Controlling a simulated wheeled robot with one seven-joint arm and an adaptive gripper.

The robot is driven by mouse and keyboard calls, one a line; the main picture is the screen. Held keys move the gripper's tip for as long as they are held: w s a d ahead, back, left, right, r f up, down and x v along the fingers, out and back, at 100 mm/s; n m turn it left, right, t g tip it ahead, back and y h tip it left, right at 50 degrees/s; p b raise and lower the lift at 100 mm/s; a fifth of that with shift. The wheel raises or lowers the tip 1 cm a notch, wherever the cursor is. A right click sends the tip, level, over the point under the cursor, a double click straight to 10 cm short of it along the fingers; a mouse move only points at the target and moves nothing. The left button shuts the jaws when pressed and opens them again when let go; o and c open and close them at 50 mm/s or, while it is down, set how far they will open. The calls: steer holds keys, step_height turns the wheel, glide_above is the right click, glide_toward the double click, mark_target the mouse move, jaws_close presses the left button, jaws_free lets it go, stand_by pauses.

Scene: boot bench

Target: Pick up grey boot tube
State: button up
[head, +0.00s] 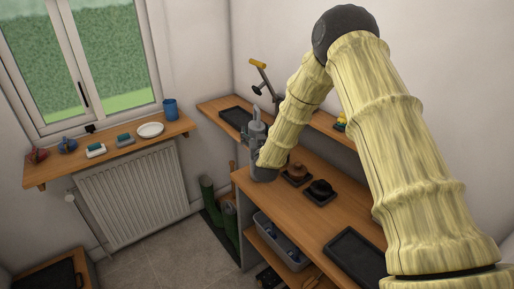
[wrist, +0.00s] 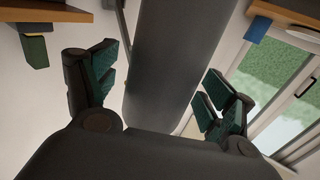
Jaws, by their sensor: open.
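A smooth dark grey cylinder, apparently the grey boot tube (wrist: 172,45), runs from the top edge down the middle of the wrist view. It lies between the spread fingers of my gripper (wrist: 160,80). Gaps show between it and both green-padded fingers, so nothing is gripped. In the head view my gripper (head: 257,132) is a small grey shape at the left end of the wooden bench. There I cannot tell the tube apart from the gripper. The tube's far end is out of the wrist view.
The wooden bench (head: 325,222) holds dark items on small trays and a black tray (head: 355,258). A raised shelf carries another black tray (head: 236,117). Green boots (head: 209,195) stand below. A windowsill (head: 110,150) with small items is at left.

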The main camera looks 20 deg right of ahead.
steer(key=shift+w, duration=0.1)
steer(key=c, duration=1.1)
